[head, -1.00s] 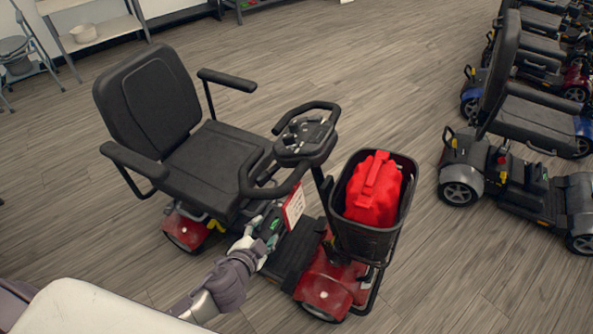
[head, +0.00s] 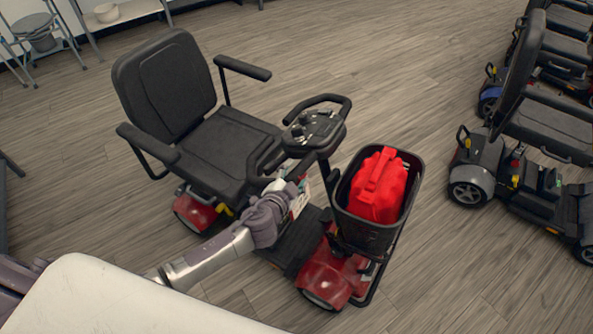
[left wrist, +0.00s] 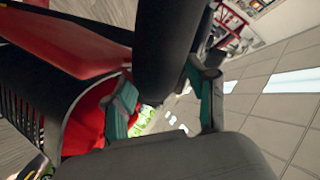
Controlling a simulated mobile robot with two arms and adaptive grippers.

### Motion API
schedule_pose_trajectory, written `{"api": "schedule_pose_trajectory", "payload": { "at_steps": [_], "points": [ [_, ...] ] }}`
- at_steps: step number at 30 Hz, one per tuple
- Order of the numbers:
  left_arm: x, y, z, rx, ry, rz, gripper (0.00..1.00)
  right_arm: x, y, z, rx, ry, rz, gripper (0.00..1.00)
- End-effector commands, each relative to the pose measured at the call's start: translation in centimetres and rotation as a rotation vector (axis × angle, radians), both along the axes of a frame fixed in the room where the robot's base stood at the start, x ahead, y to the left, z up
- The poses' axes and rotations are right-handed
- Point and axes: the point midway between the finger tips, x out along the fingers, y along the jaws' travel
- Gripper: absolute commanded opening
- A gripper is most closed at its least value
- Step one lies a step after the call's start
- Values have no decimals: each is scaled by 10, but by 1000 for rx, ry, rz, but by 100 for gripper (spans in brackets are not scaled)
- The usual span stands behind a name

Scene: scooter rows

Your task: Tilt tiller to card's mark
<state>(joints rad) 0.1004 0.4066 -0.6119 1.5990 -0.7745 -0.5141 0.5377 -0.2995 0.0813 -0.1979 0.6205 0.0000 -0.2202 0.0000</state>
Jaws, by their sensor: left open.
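The red scooter's black tiller (head: 308,130) has a loop handlebar and a control head, and leans toward the seat. A white card (head: 299,203) with red at its edge hangs below the head, partly covered by my left gripper; its mark is not readable. My left gripper (head: 288,184) is at the tiller just under the handlebar. In the left wrist view my left gripper (left wrist: 163,105) is open, its green-padded fingers apart, with a dark rounded post (left wrist: 160,50) between or just beyond them. Contact cannot be told. My right gripper is out of view.
More scooters (head: 520,185) stand at the right. Grey wood floor between is clear.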

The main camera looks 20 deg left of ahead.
Motion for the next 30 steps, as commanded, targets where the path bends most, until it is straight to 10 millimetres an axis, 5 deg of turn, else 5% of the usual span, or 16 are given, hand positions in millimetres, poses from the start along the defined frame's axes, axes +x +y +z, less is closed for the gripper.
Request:
{"api": "schedule_pose_trajectory", "payload": {
  "at_steps": [14, 24, 30],
  "points": [
    [13, -1, -4, 0, 0, 0, 55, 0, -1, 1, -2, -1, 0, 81],
    [13, -1, -4, 0, 1, -1, 0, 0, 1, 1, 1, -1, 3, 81],
    [13, -1, -5, 0, 1, -1, 0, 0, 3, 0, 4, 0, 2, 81]
  ]
}}
